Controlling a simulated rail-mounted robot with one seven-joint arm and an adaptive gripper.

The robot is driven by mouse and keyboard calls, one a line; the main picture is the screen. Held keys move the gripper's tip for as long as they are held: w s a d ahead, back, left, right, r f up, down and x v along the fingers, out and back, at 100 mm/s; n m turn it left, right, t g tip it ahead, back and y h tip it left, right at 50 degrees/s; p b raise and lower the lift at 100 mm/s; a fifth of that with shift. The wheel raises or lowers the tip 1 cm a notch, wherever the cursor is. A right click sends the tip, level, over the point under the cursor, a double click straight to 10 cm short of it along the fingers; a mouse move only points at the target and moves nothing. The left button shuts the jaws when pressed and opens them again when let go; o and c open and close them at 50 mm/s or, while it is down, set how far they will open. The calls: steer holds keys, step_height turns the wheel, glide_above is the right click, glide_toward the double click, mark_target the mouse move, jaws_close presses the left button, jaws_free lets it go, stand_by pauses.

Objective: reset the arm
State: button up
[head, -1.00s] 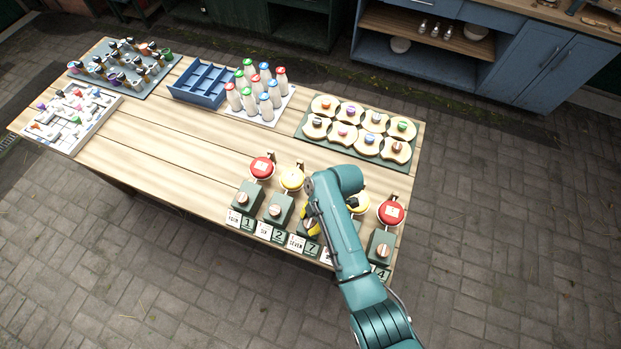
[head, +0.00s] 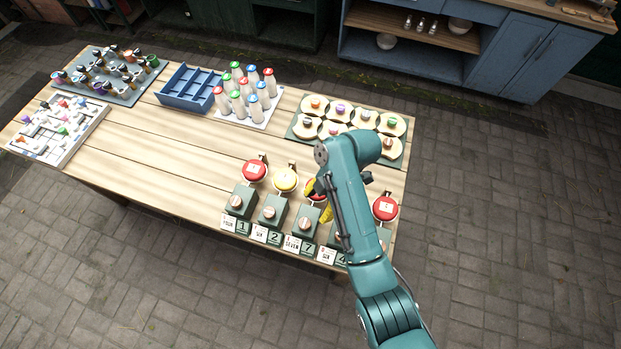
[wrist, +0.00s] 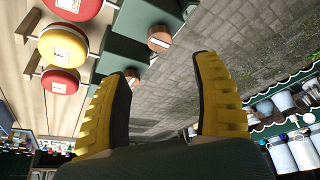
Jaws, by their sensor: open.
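My gripper (head: 322,199) is over the row of green box devices near the table's front edge in the head view. In the wrist view my gripper (wrist: 165,95) shows its two yellow fingers spread apart, with nothing between them. The devices have round red or yellow tops and a wooden knob each. A red-topped one (head: 254,170) and a yellow-topped one (head: 285,180) stand left of my gripper. Another red top (head: 384,208) stands at the right end. My arm hides part of the row. Devices also show beyond the fingers in the wrist view (wrist: 133,45).
Number cards (head: 275,238) line the front edge. Behind are a board of bread-shaped pieces (head: 302,130), bottles on a white tray (head: 262,120), a blue divided box (head: 188,103), a dark tray of small jars (head: 128,98) and a white tray (head: 45,152). The table's middle (head: 170,150) is bare.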

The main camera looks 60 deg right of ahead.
steer(key=shift+s+d+r, duration=0.15)
steer(key=shift+r, duration=0.4)
